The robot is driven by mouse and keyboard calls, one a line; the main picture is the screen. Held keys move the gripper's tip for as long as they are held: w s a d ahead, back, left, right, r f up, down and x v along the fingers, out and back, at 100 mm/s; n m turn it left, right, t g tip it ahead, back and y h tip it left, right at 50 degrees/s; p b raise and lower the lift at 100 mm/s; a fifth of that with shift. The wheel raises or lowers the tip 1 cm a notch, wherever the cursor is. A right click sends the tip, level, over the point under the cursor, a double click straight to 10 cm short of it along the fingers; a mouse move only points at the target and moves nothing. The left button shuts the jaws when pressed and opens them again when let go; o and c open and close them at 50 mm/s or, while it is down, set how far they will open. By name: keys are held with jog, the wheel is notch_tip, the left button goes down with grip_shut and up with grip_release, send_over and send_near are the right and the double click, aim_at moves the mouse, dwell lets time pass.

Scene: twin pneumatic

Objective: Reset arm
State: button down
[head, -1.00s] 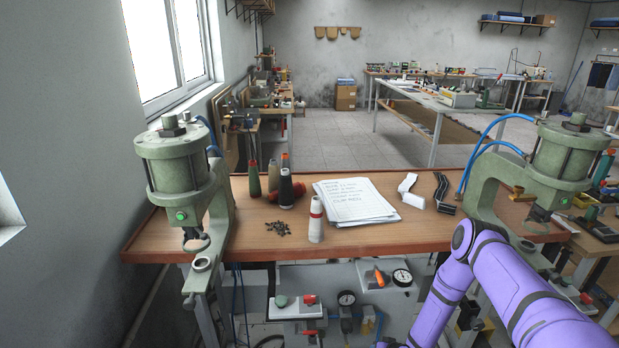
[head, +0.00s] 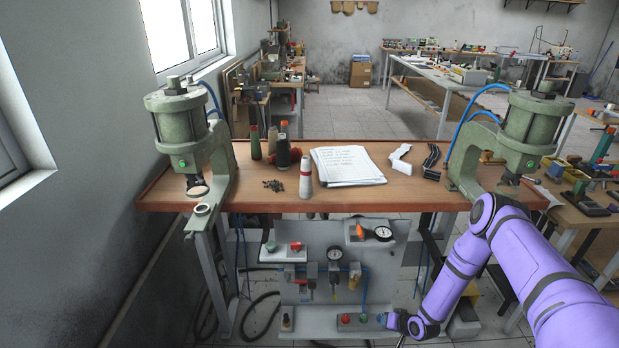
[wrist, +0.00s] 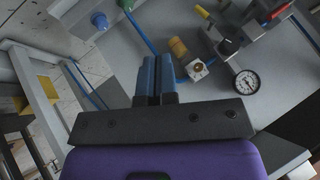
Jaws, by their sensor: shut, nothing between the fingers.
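My purple arm comes in from the right of the head view, in front of the workbench, and bends down to the pneumatic panel below the tabletop. A blue button (wrist: 98,20) lies ahead and left of the fingertips. I cannot tell if the fingers touch the panel.
Green presses stand at the left (head: 187,140) and right (head: 522,135) of the wooden bench (head: 400,197). A pressure gauge (wrist: 247,82), fittings and blue hoses are close to my gripper.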

jog(key=w+d+r+n+h, duration=0.1)
jog(key=w+d+r, duration=0.3)
jog(key=r, duration=0.8)
jog(key=w+d+r+n+h, duration=0.1)
jog(key=w+r+h, duration=0.1)
jog(key=w+r, duration=0.75)
jog(key=s+d+r+h, duration=0.1)
jog(key=s+r, duration=0.2)
jog(key=r, duration=1.2)
jog(key=s+d+r+h, duration=0.1)
jog(key=s+r, duration=0.2)
jog(key=r, duration=1.1)
jog(key=s+a+r+g+h, duration=0.1)
jog(key=s+r, duration=0.8)
jog(key=r, duration=0.2)
jog(key=s+a+r, duration=0.1)
jog(key=s+r, duration=0.7)
jog(key=r, duration=0.3)
jog(key=s+a+r, duration=0.1)
jog(key=s+r, duration=0.1)
jog(key=s, duration=0.9)
jog(key=s+a+r, duration=0.1)
jog(key=s+r, duration=0.2)
jog(key=s, duration=0.9)
jog(key=shift+s+r+g+y, duration=0.15)
jog(key=shift+s+g+y, duration=0.15)
jog(key=shift+y, duration=0.1)
